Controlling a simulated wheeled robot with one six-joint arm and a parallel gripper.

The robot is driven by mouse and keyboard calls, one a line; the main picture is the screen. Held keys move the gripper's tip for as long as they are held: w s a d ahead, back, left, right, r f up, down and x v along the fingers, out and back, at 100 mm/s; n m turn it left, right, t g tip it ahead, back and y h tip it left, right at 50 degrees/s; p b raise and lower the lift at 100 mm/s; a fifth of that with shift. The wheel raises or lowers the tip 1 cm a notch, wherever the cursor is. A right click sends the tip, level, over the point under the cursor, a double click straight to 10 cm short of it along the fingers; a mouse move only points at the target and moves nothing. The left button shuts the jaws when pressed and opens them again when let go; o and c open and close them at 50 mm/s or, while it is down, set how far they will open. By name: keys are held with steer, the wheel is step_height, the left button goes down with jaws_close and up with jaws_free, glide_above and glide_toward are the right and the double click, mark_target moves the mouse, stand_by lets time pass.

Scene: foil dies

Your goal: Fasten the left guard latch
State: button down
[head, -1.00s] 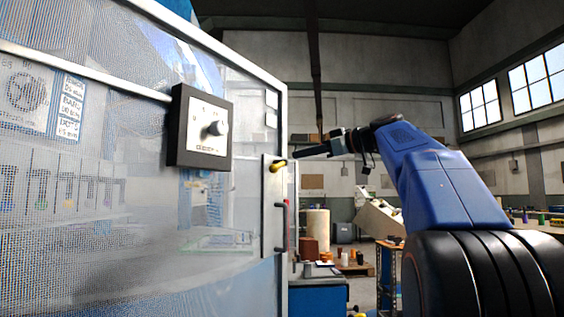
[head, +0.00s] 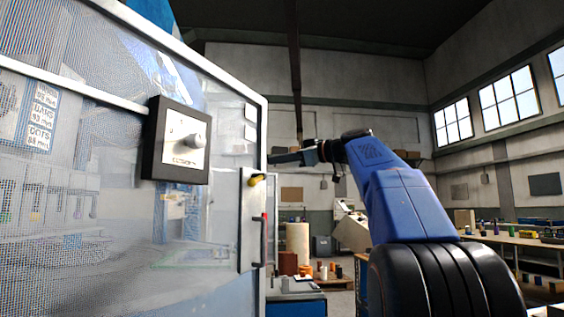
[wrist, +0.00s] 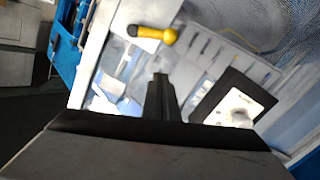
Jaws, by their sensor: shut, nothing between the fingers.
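The latch is a yellow-knobbed lever (head: 256,180) near the top of a pale metal plate (head: 249,225) on the free edge of the mesh guard door. My gripper (head: 273,159) is just right of the door edge in the head view, slightly above the knob. In the wrist view my gripper (wrist: 160,80) is shut and empty, below the knob in the picture, with a gap visible between them. Whether the latch engages anything is not clear.
A black-framed dial box (head: 178,140) is mounted on the guard door (head: 100,220), left of the latch. A red and black pull handle (head: 263,240) sits below the latch. Benches with small items (head: 510,250) stand far right.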

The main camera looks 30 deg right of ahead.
mark_target(255, 182)
steer(key=w+a+f, duration=0.2)
steer(key=w+f, duration=0.2)
steer(key=w, duration=0.3)
steer(key=shift+a, duration=0.15)
steer(key=shift+f+n, duration=0.25)
steer(key=shift+n, duration=0.15)
stand_by(0.5)
steer(key=shift+w+f+n, duration=0.15)
steer(key=shift+f+n, duration=0.7)
steer(key=shift+n, duration=0.55)
steer(key=shift+w+d+f+n+t, duration=0.1)
steer(key=shift+w+d+f+n, duration=0.25)
steer(key=shift+d+f+n, duration=0.35)
steer(key=shift+w+d+f+n+t, duration=0.1)
steer(key=shift+w+d+f+n, duration=0.2)
steer(key=shift+d+f+n, duration=0.3)
steer(key=shift+w+d+f+n+t, duration=0.1)
steer(key=shift+w+d+f+n, duration=0.25)
steer(key=shift+d+f+n, duration=0.35)
steer(key=shift+f, duration=0.15)
